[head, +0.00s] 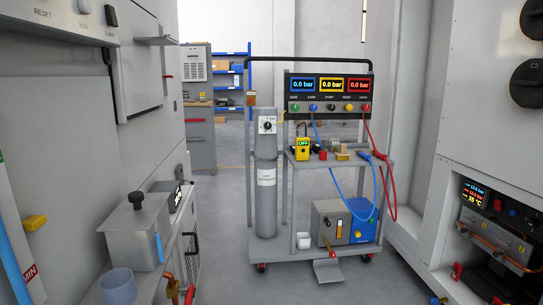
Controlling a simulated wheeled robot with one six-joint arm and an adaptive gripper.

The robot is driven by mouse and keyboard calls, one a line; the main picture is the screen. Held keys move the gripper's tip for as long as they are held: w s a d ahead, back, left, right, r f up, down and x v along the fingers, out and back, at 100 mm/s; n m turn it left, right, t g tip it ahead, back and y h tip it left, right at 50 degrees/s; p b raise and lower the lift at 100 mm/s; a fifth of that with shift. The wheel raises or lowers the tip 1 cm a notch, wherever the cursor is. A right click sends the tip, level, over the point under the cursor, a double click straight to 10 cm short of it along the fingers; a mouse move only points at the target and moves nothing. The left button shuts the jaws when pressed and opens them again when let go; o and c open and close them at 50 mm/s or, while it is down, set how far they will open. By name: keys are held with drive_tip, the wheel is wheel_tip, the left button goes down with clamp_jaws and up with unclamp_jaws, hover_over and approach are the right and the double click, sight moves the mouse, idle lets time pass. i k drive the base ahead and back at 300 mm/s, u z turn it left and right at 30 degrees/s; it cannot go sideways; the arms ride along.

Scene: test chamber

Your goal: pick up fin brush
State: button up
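I cannot make out the fin brush for certain. Small items lie on the upper shelf (340,169) of the wheeled cart in the middle of the head view, among them a tan block (342,156) and a grey-brown piece (336,146). They are too small to tell whether one is the brush. My gripper is not in view.
The cart carries a grey cylinder (266,195), a gauge panel (329,95), a yellow meter (302,149) and hanging red (391,190) and blue hoses. A grey metal box (137,235) stands at left. A cabinet (490,110) stands at right. Floor before the cart is clear.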

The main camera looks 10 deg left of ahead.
sight(343, 155)
drive_tip(key=u, duration=0.5)
drive_tip(key=i, duration=3.15)
drive_tip(key=z, duration=1.7)
